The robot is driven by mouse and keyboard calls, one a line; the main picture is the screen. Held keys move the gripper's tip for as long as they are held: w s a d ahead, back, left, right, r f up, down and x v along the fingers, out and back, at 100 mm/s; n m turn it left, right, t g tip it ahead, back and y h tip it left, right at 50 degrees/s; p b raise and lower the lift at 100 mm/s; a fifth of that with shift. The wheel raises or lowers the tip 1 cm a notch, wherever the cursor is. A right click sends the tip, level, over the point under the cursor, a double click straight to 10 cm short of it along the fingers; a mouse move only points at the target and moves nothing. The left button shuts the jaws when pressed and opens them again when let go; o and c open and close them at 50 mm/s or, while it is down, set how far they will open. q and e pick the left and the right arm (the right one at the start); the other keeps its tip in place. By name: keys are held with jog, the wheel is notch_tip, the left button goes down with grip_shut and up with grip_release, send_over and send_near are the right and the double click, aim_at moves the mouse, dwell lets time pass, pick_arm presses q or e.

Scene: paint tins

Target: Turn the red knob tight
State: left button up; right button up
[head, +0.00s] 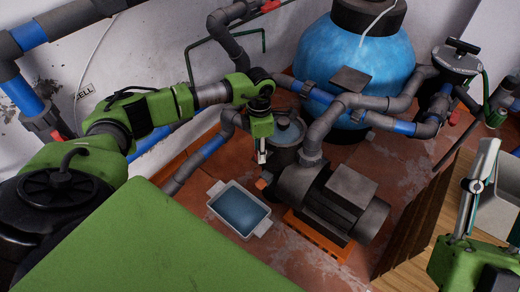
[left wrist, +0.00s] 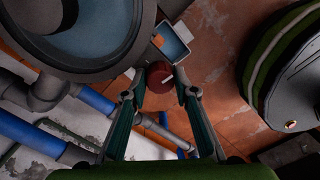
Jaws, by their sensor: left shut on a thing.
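The red knob (left wrist: 158,77) shows in the left wrist view as a dark red round cap with a pale mark, beside the pump's strainer pot. My left gripper (left wrist: 160,86) has one finger on each side of it and is shut on it. In the head view my left gripper (head: 262,152) points down at the near left side of the strainer pot lid (head: 287,131), and I cannot make out the knob there. My right gripper (head: 474,190) is at the right edge of the head view, away from the pump. Its jaw opening is unclear.
A grey tray (head: 262,226) of water lies on the tiled floor below my left gripper. The dark pump motor (head: 337,197) stands on an orange base to the right. A blue tank (head: 355,60) and grey and blue pipes crowd the back.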

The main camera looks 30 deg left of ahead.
pick_arm(q)
jog(key=shift+m, duration=0.5)
pick_arm(e)
jog(key=shift+w+f, duration=0.2)
pick_arm(q)
jog(key=o, duration=1.1)
pick_arm(e)
jog(key=shift+a+f, duration=0.1)
pick_arm(q)
jog(key=r, duration=1.2)
jog(key=shift+w+a, duration=0.2)
